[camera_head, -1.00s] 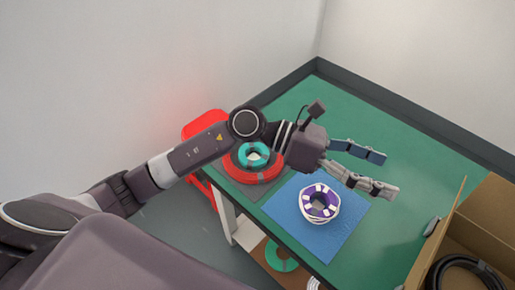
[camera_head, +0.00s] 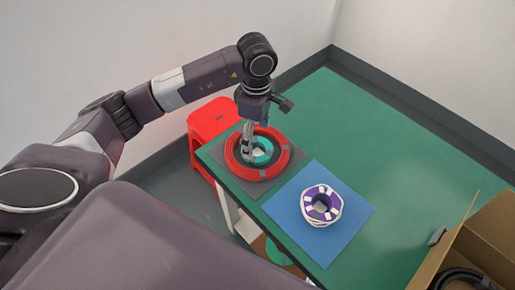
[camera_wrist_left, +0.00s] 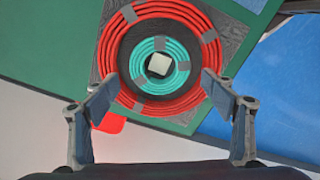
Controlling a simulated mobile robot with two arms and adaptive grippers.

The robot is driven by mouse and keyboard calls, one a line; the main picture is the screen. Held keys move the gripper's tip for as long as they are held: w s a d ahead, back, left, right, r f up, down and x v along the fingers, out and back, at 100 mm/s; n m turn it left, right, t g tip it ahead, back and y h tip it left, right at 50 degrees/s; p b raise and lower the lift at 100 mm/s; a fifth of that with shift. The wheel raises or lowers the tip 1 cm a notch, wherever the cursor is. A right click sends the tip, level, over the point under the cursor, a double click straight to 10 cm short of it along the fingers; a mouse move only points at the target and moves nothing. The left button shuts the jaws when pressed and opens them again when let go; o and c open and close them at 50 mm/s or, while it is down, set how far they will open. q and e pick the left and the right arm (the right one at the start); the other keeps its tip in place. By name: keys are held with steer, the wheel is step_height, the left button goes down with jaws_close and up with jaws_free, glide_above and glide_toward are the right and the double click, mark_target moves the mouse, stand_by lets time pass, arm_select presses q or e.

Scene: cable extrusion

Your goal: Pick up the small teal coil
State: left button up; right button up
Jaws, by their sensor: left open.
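The small teal coil (camera_head: 264,148) lies inside a larger red coil (camera_head: 284,163) on a grey mat on the green table. In the left wrist view the teal coil (camera_wrist_left: 179,77) is a ring with grey tape bands around a pale centre piece (camera_wrist_left: 158,65). The red coil (camera_wrist_left: 121,36) surrounds it. My left gripper (camera_head: 248,150) points down over the coils; its fingers partly cover them in the head view. In the left wrist view the left gripper (camera_wrist_left: 158,95) is open, with its fingers wide apart at either side and nothing between them gripped. My right gripper is not in view.
A blue mat (camera_head: 341,238) with a purple and white coil (camera_head: 331,214) lies to the right. A cardboard box (camera_head: 478,236) holding a black coil (camera_head: 462,277) stands at the lower right. A red stool (camera_head: 207,119) is beside the table. The far green tabletop (camera_head: 375,140) is clear.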

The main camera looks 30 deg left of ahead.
mark_target(257, 153)
arm_select(q)
steer(key=shift+f+p, duration=0.45)
steer(key=shift+f, duration=1.85)
steer(key=c, duration=1)
steer(key=shift+o, duration=0.2)
